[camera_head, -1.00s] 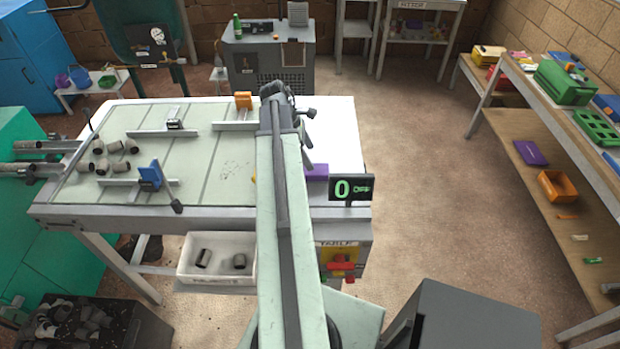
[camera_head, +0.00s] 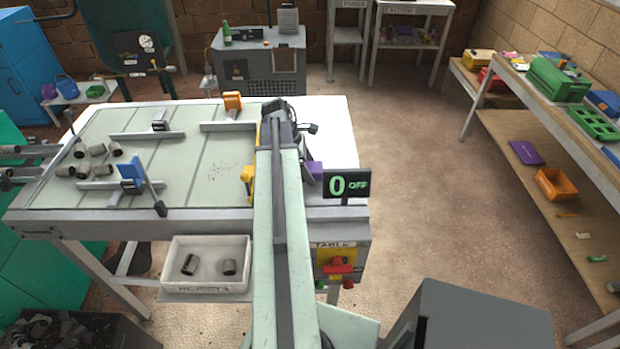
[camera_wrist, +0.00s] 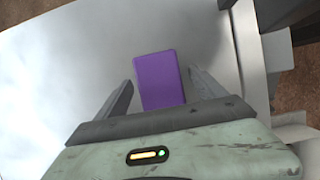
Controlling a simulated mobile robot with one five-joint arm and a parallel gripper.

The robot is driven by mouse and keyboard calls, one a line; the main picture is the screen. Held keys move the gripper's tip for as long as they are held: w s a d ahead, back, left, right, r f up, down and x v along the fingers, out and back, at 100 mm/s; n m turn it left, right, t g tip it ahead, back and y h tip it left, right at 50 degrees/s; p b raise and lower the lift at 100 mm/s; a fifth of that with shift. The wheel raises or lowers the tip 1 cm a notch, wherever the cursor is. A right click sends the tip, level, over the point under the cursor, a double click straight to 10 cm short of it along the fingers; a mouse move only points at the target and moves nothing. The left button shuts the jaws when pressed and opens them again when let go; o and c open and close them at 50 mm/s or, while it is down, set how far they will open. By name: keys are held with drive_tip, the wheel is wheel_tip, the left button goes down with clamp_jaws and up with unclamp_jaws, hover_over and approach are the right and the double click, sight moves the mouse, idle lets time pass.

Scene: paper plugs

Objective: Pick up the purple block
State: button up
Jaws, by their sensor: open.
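The purple block (camera_wrist: 160,80) lies on the white part of the table, between the two fingers of my gripper (camera_wrist: 160,92) in the wrist view. The gripper is open, with a gap on each side of the block. In the head view a small part of the purple block (camera_head: 315,171) shows just right of my arm, beside the counter display. My arm hides the rest of it, and the gripper's fingers cannot be made out there.
The counter display (camera_head: 347,184) reads 0 and OFF at the table's front right corner (camera_head: 340,212). A yellow piece (camera_head: 248,180) and an orange piece (camera_head: 232,101) are left of my arm. Several grey plugs (camera_head: 88,160) lie farther left. A white bin (camera_head: 206,284) hangs in front.

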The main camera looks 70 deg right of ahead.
sight(309, 167)
drive_tip(key=shift+r, duration=0.1)
drive_tip(key=shift+f, duration=0.25)
idle(0.3)
drive_tip(key=c, duration=1.5)
wheel_tip(309, 167, up, 11)
drive_tip(key=p, duration=1)
drive_tip(key=shift+f, duration=0.1)
drive_tip(key=shift+f, duration=0.15)
